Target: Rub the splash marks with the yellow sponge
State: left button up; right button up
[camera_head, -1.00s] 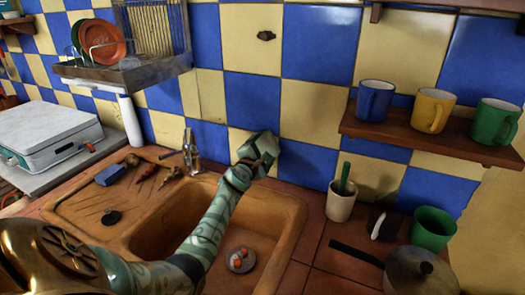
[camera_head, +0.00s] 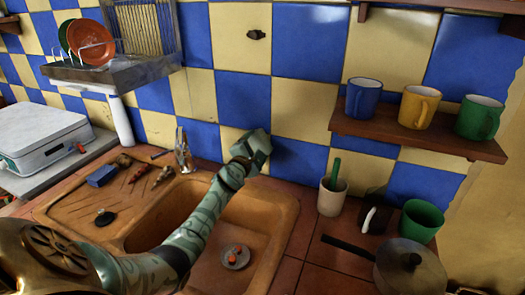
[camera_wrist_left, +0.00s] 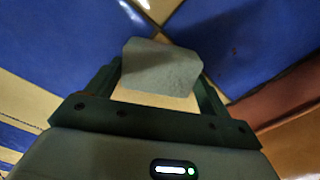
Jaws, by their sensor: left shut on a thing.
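My left gripper (camera_head: 254,150) reaches over the sink to the blue and cream tiled wall. It is shut on a pale grey block (camera_wrist_left: 160,68), which sits between both fingers in the left wrist view. The block looks grey rather than yellow, and I cannot tell for certain that it is the sponge. It is at or very close to the tiles; contact is hidden. One small dark spot (camera_wrist_left: 235,50) shows on a blue tile there, perhaps a splash mark. I make out no clear splash marks in the head view. My right gripper is not in view.
The brown sink (camera_head: 270,215) lies below my arm, with a tap (camera_head: 183,150) at its back. A shelf (camera_head: 420,137) with three mugs is at right. A dish rack (camera_head: 110,72) hangs left.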

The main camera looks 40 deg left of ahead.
pick_arm(q)
jog(key=shift+a+r, duration=0.15)
jog(key=shift+a, duration=0.15)
jog(key=shift+s, duration=0.15)
jog(key=shift+p+v, duration=1.95)
jog(key=shift+v, duration=0.9)
jog(key=p+v, duration=0.1)
jog(key=v, duration=0.2)
jog(key=shift+p, duration=0.3)
jog(key=shift+d, duration=0.1)
